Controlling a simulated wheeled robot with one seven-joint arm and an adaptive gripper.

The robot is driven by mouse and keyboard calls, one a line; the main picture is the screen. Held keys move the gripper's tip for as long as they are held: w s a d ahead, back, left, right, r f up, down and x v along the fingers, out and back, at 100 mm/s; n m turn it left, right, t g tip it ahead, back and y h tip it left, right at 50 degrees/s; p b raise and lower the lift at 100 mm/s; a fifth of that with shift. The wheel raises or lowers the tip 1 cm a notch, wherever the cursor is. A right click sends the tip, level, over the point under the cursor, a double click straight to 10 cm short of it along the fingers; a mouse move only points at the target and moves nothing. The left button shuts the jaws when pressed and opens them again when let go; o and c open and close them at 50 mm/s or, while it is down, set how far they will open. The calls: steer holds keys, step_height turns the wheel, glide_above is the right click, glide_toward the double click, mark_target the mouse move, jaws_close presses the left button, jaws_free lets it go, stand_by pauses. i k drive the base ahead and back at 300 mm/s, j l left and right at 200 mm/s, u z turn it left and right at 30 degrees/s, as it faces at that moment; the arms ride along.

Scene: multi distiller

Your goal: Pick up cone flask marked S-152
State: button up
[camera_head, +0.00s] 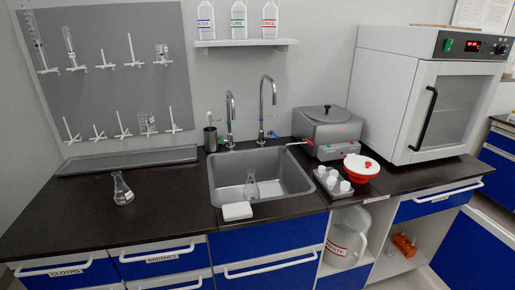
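A clear cone flask (121,190) stands upright on the black counter (75,215), left of the sink. It has a small white label, too small to read. A second clear cone flask (251,188) is in the grey sink (290,178), behind the white block at the front rim. I cannot make out a mark on it, so I cannot tell which flask is S-152. My gripper is not in view.
A white block (237,211) lies at the sink's front edge. Two tall taps (263,105) rise behind the sink. A grey distiller-like box (327,130), a red-and-white bowl (361,167) and a white oven (425,95) stand to the right. The left counter is mostly clear.

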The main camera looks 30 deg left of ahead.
mark_target(123, 194)
steer(key=u, duration=2.05)
steer(key=i+l+u, duration=0.15)
steer(key=l, duration=0.2)
steer(key=i+l+u, duration=0.15)
steer(key=l, duration=0.25)
steer(key=l+u, duration=0.1)
steer(key=l, duration=0.3)
steer(key=i+l+u, duration=0.15)
steer(key=l, duration=0.25)
steer(key=i+j+z, duration=0.15)
steer(key=i+j, duration=0.15)
steer(key=i, duration=0.15)
steer(key=i+j+z, duration=0.1)
steer(key=i+j, duration=0.2)
steer(key=i, duration=0.15)
